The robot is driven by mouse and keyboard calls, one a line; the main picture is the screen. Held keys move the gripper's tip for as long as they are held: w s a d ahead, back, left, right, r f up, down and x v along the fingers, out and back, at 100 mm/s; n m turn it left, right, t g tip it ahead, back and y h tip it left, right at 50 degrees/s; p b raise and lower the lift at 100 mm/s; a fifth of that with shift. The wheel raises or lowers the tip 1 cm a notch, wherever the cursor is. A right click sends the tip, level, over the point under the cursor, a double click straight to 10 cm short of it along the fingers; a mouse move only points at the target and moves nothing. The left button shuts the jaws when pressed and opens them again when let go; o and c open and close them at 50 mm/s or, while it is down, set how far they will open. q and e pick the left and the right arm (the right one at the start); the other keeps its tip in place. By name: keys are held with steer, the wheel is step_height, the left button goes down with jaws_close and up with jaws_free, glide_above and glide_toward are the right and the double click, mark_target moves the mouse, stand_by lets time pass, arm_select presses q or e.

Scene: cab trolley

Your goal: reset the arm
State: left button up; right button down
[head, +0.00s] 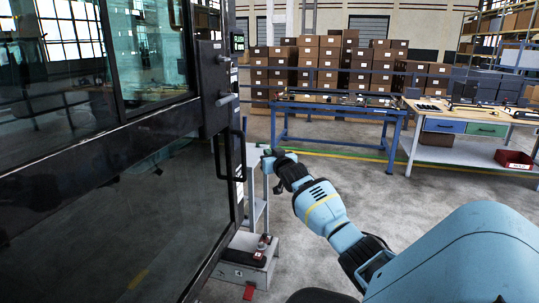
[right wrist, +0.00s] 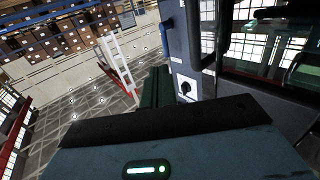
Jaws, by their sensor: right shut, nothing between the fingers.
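My right arm (head: 323,207) reaches in from the lower right in the head view. My right gripper (head: 269,160) is at its far end, shut and empty, just right of the edge of a dark cab with glass panels (head: 120,215). A black handle (head: 219,155) runs down the cab's edge near it; I cannot tell the exact gap. The right wrist view shows the gripper body across the bottom, with the cab's dark post (right wrist: 187,62) close by on the right. My left gripper is not in view.
A grey step (head: 237,268) stands on the floor below the gripper, at the cab's foot. A blue-framed table (head: 340,108) and a white workbench (head: 460,125) stand farther back, with stacked boxes (head: 320,62) behind. The floor between them is clear.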

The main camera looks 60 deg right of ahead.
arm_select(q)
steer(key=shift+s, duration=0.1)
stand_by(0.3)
arm_select(e)
steer(key=s+a+f+n+g+y+p, duration=0.1)
steer(key=s+a+f+n+y, duration=0.25)
steer(key=a+f, duration=1)
steer(key=s+a+f+n+g+y, duration=0.1)
steer(key=s+a+f+n+y, duration=0.3)
steer(key=a+f, duration=0.95)
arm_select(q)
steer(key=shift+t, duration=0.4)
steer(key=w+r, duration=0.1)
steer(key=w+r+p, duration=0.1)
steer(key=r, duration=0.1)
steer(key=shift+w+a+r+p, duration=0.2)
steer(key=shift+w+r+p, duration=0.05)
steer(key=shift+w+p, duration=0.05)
arm_select(e)
steer(key=s+a+f+g+y, duration=0.2)
steer(key=s+a+f, duration=0.3)
steer(key=s+a, duration=0.9)
steer(key=s+a+f+n+g+y, duration=0.1)
steer(key=s+a+f, duration=0.4)
steer(key=s+a, duration=0.9)
steer(key=s+g+y, duration=0.1)
steer(key=s, duration=0.3)
steer(key=shift+s, duration=0.2)
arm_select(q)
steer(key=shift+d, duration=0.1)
